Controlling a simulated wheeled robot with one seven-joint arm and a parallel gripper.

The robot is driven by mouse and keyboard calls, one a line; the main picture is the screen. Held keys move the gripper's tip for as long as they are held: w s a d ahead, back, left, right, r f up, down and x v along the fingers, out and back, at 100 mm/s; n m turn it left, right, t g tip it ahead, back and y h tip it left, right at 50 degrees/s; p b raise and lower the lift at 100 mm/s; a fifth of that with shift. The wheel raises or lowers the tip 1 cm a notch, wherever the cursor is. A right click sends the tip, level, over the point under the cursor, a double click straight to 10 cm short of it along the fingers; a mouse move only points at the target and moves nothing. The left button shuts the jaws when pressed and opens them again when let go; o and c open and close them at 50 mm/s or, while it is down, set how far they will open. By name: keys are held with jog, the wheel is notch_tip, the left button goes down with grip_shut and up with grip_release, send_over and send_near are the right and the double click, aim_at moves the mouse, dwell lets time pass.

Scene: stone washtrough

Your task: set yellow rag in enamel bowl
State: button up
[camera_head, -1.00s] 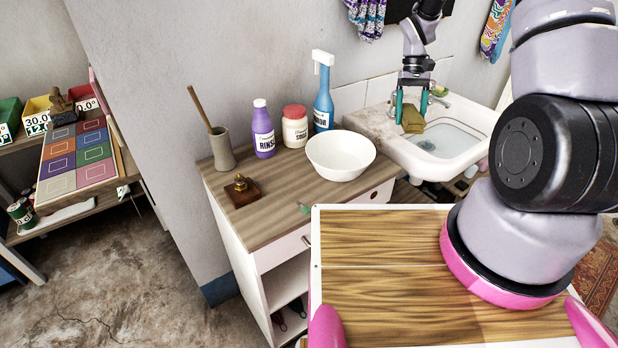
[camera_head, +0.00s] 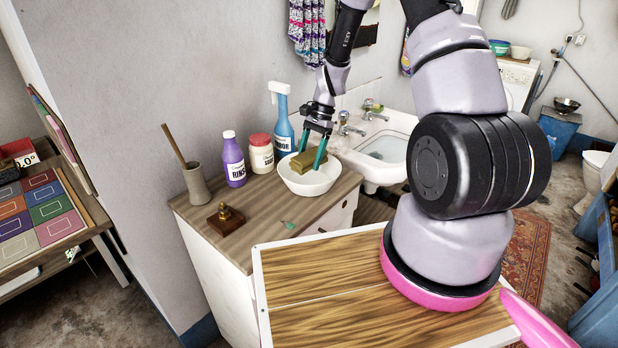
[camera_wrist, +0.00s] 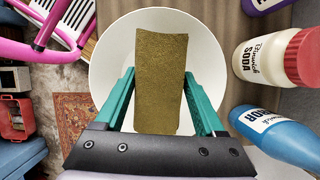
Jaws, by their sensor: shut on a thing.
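The yellow rag (camera_head: 305,159) is a folded olive-yellow cloth between the fingers of my gripper (camera_head: 312,150). The enamel bowl (camera_head: 311,188) is white and round and stands on the wooden cabinet top. The rag is over the bowl's opening, and its lower part shows within the rim. I cannot tell whether it touches the bowl's bottom. In the wrist view the rag (camera_wrist: 161,80) lies against the white bowl (camera_wrist: 112,50), with the green fingers of my gripper (camera_wrist: 160,98) on both sides. My gripper is shut on the rag.
Behind the bowl stand a blue spray bottle (camera_head: 284,130), a soda jar (camera_head: 261,157) and a purple rinse bottle (camera_head: 233,165). A pestle holder (camera_head: 196,186) and a small brass-topped wooden block (camera_head: 226,219) are to the left. The washtrough (camera_head: 372,172) is right of the cabinet.

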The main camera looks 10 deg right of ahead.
aim_at(316, 150)
jog(key=shift+f, duration=3.05)
jog(key=shift+f, duration=0.1)
jog(key=o, duration=1.5)
jog(key=v, duration=1.2)
jog(key=shift+r, duration=0.4)
jog(key=s+r+n+t+h, duration=0.15)
jog(key=s+r, duration=0.25)
jog(key=r, duration=0.8)
jog(key=s+r+n+t, duration=0.3)
jog(key=s+r, duration=0.2)
jog(key=r, duration=0.6)
jog(key=s+r+n+t, duration=0.1)
jog(key=s+r, duration=0.2)
jog(key=s, duration=0.2)
jog(key=s+d+r+n+t, duration=0.1)
jog(key=s+r+t, duration=0.1)
jog(key=s, duration=0.3)
jog(key=s+r+n+t, duration=0.1)
jog(key=s+r+t, duration=0.1)
jog(key=s+r, duration=0.3)
jog(key=shift+s+d+r+h, duration=0.1)
jog(key=shift+s+d+h, duration=0.15)
jog(key=shift+s+d, duration=0.15)
